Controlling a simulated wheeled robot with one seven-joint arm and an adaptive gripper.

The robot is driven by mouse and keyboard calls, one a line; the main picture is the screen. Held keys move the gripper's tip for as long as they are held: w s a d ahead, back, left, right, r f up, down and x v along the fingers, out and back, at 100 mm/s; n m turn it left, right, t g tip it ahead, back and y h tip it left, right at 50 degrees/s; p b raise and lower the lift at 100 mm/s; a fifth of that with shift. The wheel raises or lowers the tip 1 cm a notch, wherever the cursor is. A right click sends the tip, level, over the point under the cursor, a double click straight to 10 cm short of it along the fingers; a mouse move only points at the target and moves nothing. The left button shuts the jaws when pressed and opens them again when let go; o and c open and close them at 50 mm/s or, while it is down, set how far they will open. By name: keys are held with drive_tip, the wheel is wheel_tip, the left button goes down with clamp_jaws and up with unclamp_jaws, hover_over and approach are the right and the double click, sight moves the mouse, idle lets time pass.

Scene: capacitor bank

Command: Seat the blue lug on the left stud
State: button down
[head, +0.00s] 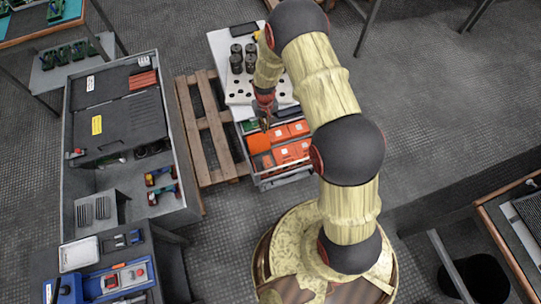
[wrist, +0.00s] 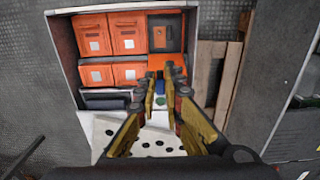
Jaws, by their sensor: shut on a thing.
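My gripper (head: 264,123) hangs over the drawer of orange boxes, in front of the white perforated board (head: 238,98). In the wrist view my gripper (wrist: 160,82) points toward the orange boxes, its fingers shut on a small blue piece that looks like the blue lug (wrist: 160,87). The lug is mostly hidden by the fingers, and its tilt cannot be told. It cannot be made out in the head view. Several dark capacitors (head: 237,64) stand upright on the white board, above my gripper in the picture. The left stud cannot be told apart in either view.
Orange boxes (head: 290,152) fill the drawer under my gripper; they also show in the wrist view (wrist: 128,40). A wooden pallet (head: 216,135) lies left of it. A grey workbench with dark panels (head: 115,125) stands farther left. Open floor (head: 440,95) lies right of my arm.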

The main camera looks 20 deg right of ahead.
drive_tip(key=shift+s+f+b, duration=0.85)
drive_tip(key=shift+s+f, duration=0.25)
drive_tip(key=shift+f, duration=3.95)
drive_tip(key=shift+s+f+b, duration=0.9)
drive_tip(key=shift+s+f, duration=0.2)
drive_tip(key=shift+f, duration=3.95)
drive_tip(key=shift+s+f+b, duration=0.85)
drive_tip(key=shift+s+f, duration=0.25)
drive_tip(key=shift+f, duration=3.95)
drive_tip(key=shift+s+f, duration=0.1)
drive_tip(key=shift+f, duration=0.15)
